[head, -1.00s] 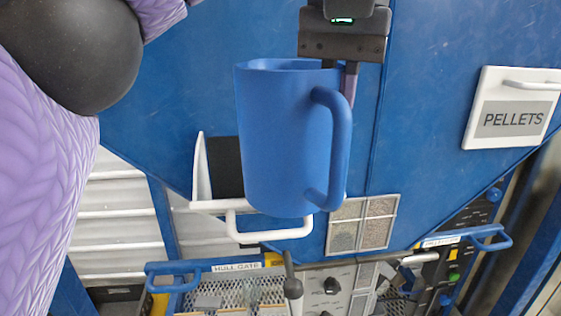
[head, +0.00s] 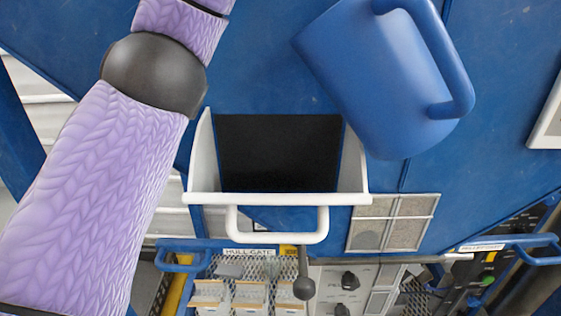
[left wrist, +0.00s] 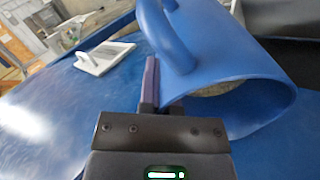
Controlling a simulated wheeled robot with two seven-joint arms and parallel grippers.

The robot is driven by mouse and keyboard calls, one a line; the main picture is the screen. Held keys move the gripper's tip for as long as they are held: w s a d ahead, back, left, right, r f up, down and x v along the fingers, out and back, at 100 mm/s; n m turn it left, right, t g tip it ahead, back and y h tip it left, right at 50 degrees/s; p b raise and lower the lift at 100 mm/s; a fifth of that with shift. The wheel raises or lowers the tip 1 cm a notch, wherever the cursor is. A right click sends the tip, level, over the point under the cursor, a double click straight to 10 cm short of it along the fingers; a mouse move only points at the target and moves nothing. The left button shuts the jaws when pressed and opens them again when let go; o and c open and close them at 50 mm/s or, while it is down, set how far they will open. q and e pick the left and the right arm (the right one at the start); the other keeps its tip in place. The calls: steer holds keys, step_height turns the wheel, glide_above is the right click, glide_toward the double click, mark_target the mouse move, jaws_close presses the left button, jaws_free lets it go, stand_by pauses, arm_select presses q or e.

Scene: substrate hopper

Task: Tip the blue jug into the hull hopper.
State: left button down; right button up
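The blue jug (head: 385,75) is in the air at the upper right of the head view. It is tilted, its mouth turned to the upper left, its base to the lower right. In the left wrist view the jug (left wrist: 245,60) shows greyish-brown contents inside its mouth. My left gripper (left wrist: 152,82) is shut on the jug's rim beside the handle; it is above the head view's frame. The open hopper chute (head: 203,165), white-sided with a dark inside, is below and left of the jug, apart from it. My right gripper is not in view.
A white handle (head: 277,236) juts from the chute's front. Below it are the HULL GATE label (head: 250,252), a dark-knobbed lever (head: 304,287) and a dial panel (head: 350,280). The pellets hatch (left wrist: 104,57) shows in the left wrist view.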

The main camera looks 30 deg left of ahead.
mark_target(295, 44)
arm_select(q)
steer(key=h, duration=0.1)
steer(key=a+t+h, duration=0.1)
steer(key=h, duration=0.1)
steer(key=s+a+h, duration=0.1)
steer(key=shift+a+f+t, duration=0.1)
steer(key=shift+f+t, duration=0.15)
steer(key=shift+t, duration=0.15)
steer(key=a+f+h+b, duration=0.1)
steer(key=h+b, duration=0.1)
steer(key=b, duration=0.2)
steer(key=s+a+f+t+h+b, duration=0.1)
steer(key=a+h+b, duration=0.1)
steer(key=h+b, duration=0.1)
steer(key=a+f+t+h+b, duration=0.1)
steer(key=h+b, duration=0.1)
steer(key=b, duration=0.4)
steer(key=shift+s+a+f+h, duration=0.3)
steer(key=shift+s+a, duration=0.1)
steer(key=shift+s+a+r+t+h+b, duration=0.25)
steer(key=shift+a+r+t+h+b, duration=0.1)
steer(key=shift+a+h+b, duration=0.3)
steer(key=shift+r, duration=0.1)
steer(key=shift+d, duration=0.1)
